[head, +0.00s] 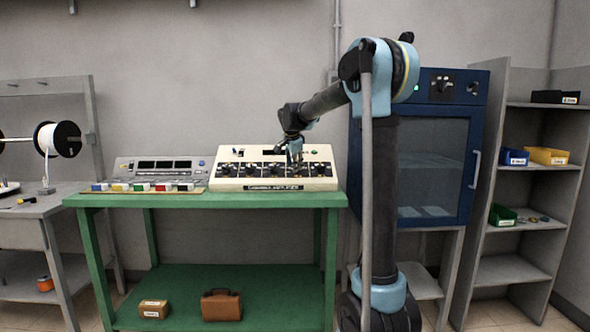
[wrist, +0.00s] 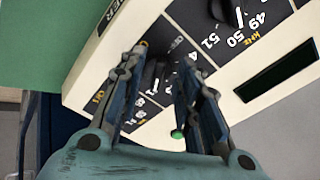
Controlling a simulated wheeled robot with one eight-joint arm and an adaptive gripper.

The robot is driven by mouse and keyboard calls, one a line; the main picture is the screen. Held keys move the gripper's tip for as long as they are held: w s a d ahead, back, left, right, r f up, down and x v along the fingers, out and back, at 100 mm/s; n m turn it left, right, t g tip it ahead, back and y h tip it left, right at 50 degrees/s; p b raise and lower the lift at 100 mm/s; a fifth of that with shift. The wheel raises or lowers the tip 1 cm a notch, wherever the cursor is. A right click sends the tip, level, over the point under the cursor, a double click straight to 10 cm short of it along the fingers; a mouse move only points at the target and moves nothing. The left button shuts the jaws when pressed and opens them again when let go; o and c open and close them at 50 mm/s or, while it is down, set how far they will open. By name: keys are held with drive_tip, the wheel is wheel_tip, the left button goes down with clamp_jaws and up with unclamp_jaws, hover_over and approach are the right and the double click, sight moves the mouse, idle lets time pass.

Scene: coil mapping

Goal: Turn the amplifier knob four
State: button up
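The cream amplifier (head: 235,184) stands on the right half of the green table, with a row of several black knobs along its sloped front. My gripper (head: 295,158) is over the right part of this row, pointing down. In the wrist view my gripper (wrist: 162,58) has its two fingers spread apart, with a dark knob (wrist: 150,76) between and below them. I cannot tell whether the fingers touch it. Another black knob (wrist: 223,10) shows at the top, beside printed numbers near 50. My fingers hide part of the panel's markings.
A grey console (head: 155,165) and a strip of coloured blocks (head: 147,188) lie left of the amplifier. The green table (head: 200,200) has a lower shelf with a box and a brown case. A blue cabinet (head: 478,150) and grey shelves stand right.

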drive_tip(key=v, duration=1)
drive_tip(key=s+d+f+n+g, duration=0.15)
drive_tip(key=s+d+f, duration=0.3)
drive_tip(key=s, duration=0.45)
drive_tip(key=s+d+f+n, duration=0.3)
drive_tip(key=s+d+f, duration=0.15)
drive_tip(key=s, duration=0.35)
drive_tip(key=s+d+f+n+g, duration=0.15)
drive_tip(key=s+d+f, duration=0.3)
drive_tip(key=s, duration=0.45)
drive_tip(key=s+d+f+n, duration=0.1)
drive_tip(key=s+f+n, duration=0.2)
drive_tip(key=s+f, duration=0.6)
drive_tip(key=s+d+f+n+g+y, duration=0.1)
drive_tip(key=s+f+n, duration=0.2)
drive_tip(key=s+f, duration=0.7)
drive_tip(key=shift+s+d+n, duration=0.3)
drive_tip(key=shift+s, duration=0.4)
drive_tip(key=shift+w+f, duration=0.25)
drive_tip(key=shift+w, duration=0.25)
